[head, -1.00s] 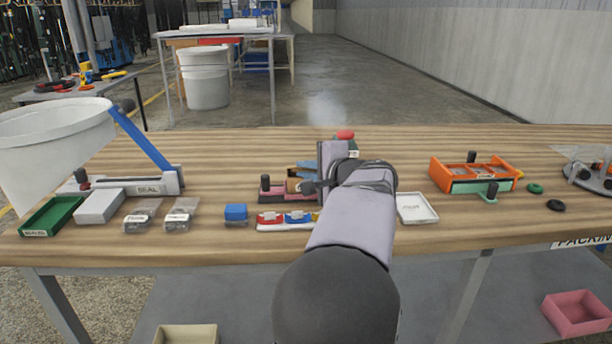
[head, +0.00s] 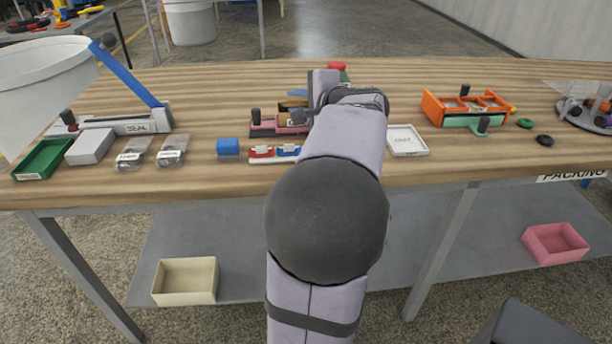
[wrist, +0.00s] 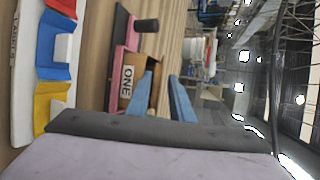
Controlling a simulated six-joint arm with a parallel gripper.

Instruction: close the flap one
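A small cardboard box (wrist: 137,76) with a label reading ONE sits in a fixture with a pink plate, a dark base and a black knob (wrist: 147,25). In the head view the fixture (head: 277,124) stands mid-table, partly behind my arm. In the head view a blue finger (head: 297,92) shows just behind the box. The flap cannot be made out clearly.
A strip with red, blue and yellow clips (wrist: 58,50) lies in front of the fixture. A blue block (head: 228,147) and bags lie left. A white tray (head: 407,141) and an orange rack (head: 466,107) stand right. A red-topped item (head: 337,68) is behind my arm.

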